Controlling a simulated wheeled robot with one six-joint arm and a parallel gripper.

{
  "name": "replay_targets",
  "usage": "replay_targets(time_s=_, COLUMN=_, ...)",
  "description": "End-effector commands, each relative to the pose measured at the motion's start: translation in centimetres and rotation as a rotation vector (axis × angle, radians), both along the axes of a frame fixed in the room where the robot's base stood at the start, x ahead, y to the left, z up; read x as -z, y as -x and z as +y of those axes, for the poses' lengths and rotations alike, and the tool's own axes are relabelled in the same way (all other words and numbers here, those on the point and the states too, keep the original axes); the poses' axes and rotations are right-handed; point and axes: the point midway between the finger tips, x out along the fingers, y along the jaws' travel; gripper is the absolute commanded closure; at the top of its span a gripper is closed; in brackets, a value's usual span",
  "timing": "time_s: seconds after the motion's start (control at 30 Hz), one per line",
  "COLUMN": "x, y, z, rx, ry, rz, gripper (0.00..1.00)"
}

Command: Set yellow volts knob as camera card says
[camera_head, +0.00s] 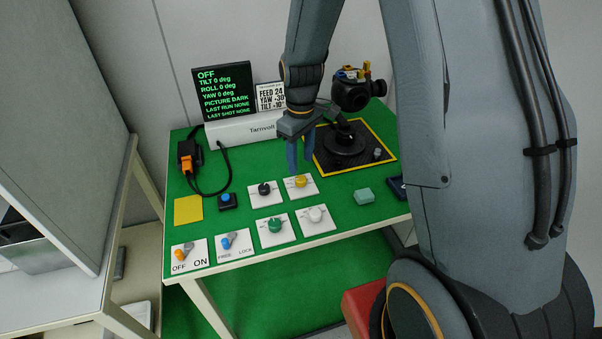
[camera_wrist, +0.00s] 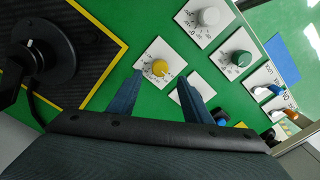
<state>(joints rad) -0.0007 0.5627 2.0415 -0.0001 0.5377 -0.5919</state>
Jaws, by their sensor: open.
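The yellow knob (camera_head: 300,181) sits on a white dial plate at the table's middle; in the wrist view it (camera_wrist: 160,68) lies just beyond and between my fingertips. Its pointer reading is too small to tell. My gripper (camera_head: 300,170) is open and empty, pointing down above and behind the knob; it also shows in the wrist view (camera_wrist: 162,80). The camera card (camera_head: 270,96) stands at the back; its top line reads FEED 24, with YAW 30 and TILT 10 lines below, their signs hard to read. The gimbal camera (camera_head: 352,92) stands at the right on a black yellow-edged mat.
A black screen (camera_head: 223,90) reads OFF and PICTURE DARK. Black (camera_head: 264,189), green (camera_head: 275,225) and white (camera_head: 316,214) knobs sit nearby. OFF/ON (camera_head: 183,253) and FREE/LOCK (camera_head: 229,241) switches are at front left. A blue button (camera_head: 226,199) and an orange plug (camera_head: 186,164) are left.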

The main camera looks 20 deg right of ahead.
Motion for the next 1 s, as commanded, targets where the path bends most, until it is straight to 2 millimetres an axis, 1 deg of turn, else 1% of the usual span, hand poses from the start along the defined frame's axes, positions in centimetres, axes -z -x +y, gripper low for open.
replay_targets(time_s=0.2, x=3.2, y=0.2, z=0.0, rx=0.002, ry=0.0, rz=0.004, gripper=0.55)
replay_targets(time_s=0.4, x=5.3, y=0.1, z=0.0, rx=0.002, ry=0.0, rz=0.001, gripper=0.55)
replay_targets(time_s=0.6, x=6.2, y=0.1, z=0.0, rx=0.002, ry=0.0, rz=0.0, gripper=0.55)
replay_targets(time_s=0.83, x=6.3, y=0.1, z=0.0, rx=0.002, ry=-0.001, rz=-0.001, gripper=0.55)
replay_targets(time_s=0.87, x=6.3, y=0.1, z=0.0, rx=0.002, ry=-0.001, rz=-0.001, gripper=0.57)
replay_targets(time_s=1.0, x=6.3, y=0.1, z=0.0, rx=0.002, ry=-0.001, rz=-0.001, gripper=0.8)
